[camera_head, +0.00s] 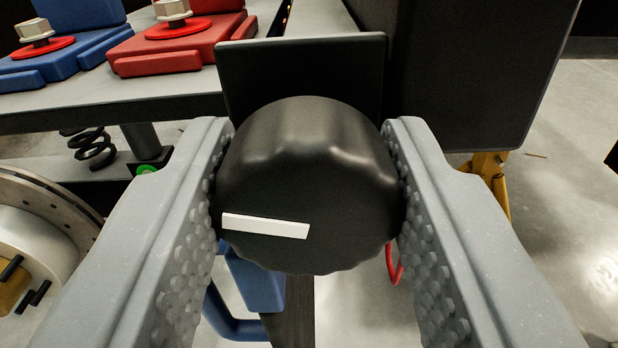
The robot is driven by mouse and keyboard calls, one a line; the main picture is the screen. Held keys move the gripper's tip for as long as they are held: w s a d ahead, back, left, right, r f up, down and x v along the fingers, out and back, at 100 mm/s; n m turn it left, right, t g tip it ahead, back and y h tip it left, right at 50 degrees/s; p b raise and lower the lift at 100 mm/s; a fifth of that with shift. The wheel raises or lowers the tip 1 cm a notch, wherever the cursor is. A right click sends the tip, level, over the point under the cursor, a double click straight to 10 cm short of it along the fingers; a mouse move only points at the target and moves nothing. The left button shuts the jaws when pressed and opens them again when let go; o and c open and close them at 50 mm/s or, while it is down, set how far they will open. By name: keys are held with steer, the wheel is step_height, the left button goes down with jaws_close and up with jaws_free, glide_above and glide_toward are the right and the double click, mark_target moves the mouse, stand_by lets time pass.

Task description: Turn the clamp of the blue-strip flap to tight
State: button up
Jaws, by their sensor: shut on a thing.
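A black knob with a scalloped edge, the clamp (310,180), fills the middle of the camera_head view. A white mark (265,226) on its face runs nearly level from the centre to the left edge, dipping slightly to the right. My gripper (309,185) has one grey, studded finger on each side of the knob and is shut on it. A dark flat plate (300,65) stands just behind the knob. A blue part (256,283) shows below the knob at the left; I cannot tell whether it is the flap's blue strip.
A grey bench (175,85) at the upper left carries blue (70,65) and red (165,48) blocks with nuts. A large black box (470,75) stands at the right on a yellow stand (490,165). A brake disc (50,205) is at the left. Open floor shows at the right.

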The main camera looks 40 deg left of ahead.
steer(key=m+p, duration=0.2)
steer(key=p, duration=0.1)
steer(key=r+m+p, duration=0.1)
steer(key=m+p, duration=0.1)
steer(key=p, duration=0.1)
steer(key=shift+w+d, duration=0.15)
steer(key=shift+d, duration=0.05)
steer(key=m+p, duration=0.3)
steer(key=shift+d+f+m+p, duration=0.1)
steer(key=shift+f+m+p, duration=0.1)
steer(key=shift+m+p, duration=0.2)
steer(key=m+p, duration=0.2)
steer(key=m, duration=0.2)
steer(key=shift+f, duration=0.2)
steer(key=shift+d+f+m+p, duration=0.15)
steer(key=shift+m+p, duration=0.3)
steer(key=shift+m, duration=0.95)
steer(key=shift+f+m+p, duration=0.1)
steer(key=shift+m+p, duration=0.35)
steer(key=shift+m, duration=0.95)
steer(key=o, duration=0.9)
steer(key=shift+f, duration=0.1)
steer(key=shift+o, duration=0.4)
